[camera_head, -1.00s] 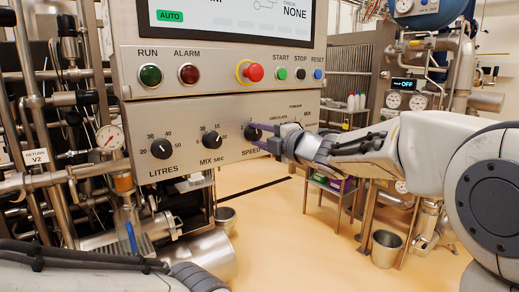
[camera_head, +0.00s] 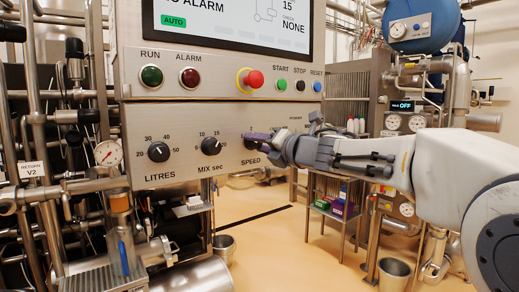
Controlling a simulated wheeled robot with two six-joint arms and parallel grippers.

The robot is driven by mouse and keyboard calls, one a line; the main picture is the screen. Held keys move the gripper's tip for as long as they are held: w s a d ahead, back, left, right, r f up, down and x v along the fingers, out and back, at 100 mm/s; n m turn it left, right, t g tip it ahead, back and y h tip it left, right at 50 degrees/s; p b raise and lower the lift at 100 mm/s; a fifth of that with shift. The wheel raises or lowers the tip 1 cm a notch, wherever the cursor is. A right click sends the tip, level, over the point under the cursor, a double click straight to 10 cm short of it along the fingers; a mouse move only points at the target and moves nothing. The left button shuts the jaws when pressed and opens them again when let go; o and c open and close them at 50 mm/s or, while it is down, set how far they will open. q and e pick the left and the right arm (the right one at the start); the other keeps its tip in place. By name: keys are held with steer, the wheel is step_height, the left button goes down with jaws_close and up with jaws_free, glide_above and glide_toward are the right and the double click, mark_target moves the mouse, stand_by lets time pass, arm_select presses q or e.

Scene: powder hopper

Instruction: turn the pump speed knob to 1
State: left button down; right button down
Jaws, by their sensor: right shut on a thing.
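The pump speed knob (camera_head: 249,142) is a black dial above the label SPEED on the steel control panel (camera_head: 182,112). My right arm reaches in from the right. My left gripper is not in view.
The LITRES knob (camera_head: 159,151) and the MIX sec knob (camera_head: 211,145) sit to the left on the same panel. A red emergency button (camera_head: 254,79) and several coloured buttons are above. Pipes and a gauge (camera_head: 109,153) stand at the left.

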steer(key=shift+f, duration=0.1)
stand_by(0.4)
steer(key=shift+c, duration=2.2)
jaws_free()
steer(key=shift+s+d, duration=0.1)
steer(key=v, duration=1)
steer(key=shift+b, duration=0.4)
steer(key=shift+s+f, duration=0.1)
